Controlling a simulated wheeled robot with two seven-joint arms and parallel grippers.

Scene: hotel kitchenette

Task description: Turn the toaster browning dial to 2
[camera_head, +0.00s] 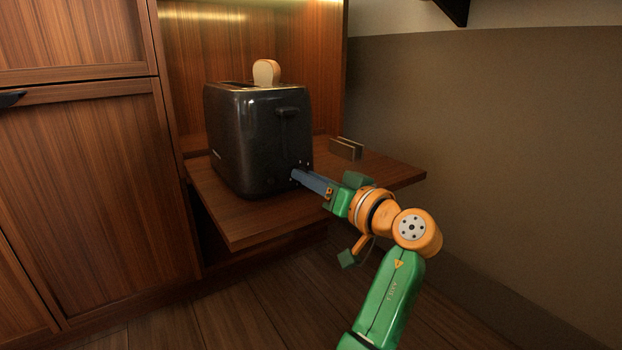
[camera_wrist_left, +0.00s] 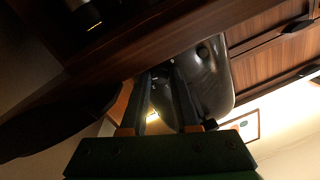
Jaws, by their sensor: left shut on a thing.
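The dark grey toaster (camera_head: 240,140) stands on a pulled-out wooden shelf (camera_head: 250,228). A slice of bread (camera_head: 266,72) sticks up from its top, and its lever (camera_head: 288,112) is high on the end face. My left gripper (camera_head: 297,174) is at the low part of that face, its blue-grey fingers shut on the browning dial. The fingers hide the dial, so its setting cannot be read. In the left wrist view the fingers (camera_wrist_left: 164,78) reach to the toaster (camera_wrist_left: 214,85), which appears tilted there. My right gripper is not in view.
A small metallic holder (camera_head: 346,148) stands on the shelf to the right of the toaster. Wooden cabinet doors (camera_head: 90,190) are on the left, and a plain wall (camera_head: 500,150) is on the right. The floor in front of the shelf is clear apart from my arm above it.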

